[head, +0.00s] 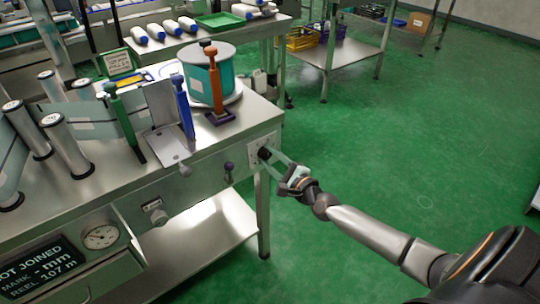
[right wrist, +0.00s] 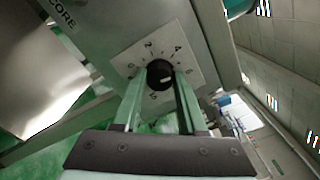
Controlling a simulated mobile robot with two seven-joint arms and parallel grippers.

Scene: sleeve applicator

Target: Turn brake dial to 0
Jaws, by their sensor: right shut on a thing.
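My left gripper is not in view.
On the tabletop are a teal reel (head: 205,83) and orange, blue (head: 183,107) and green upright levers. A display (head: 40,265) and round gauge (head: 101,237) are at lower left. Green floor (head: 400,140) is clear at right.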

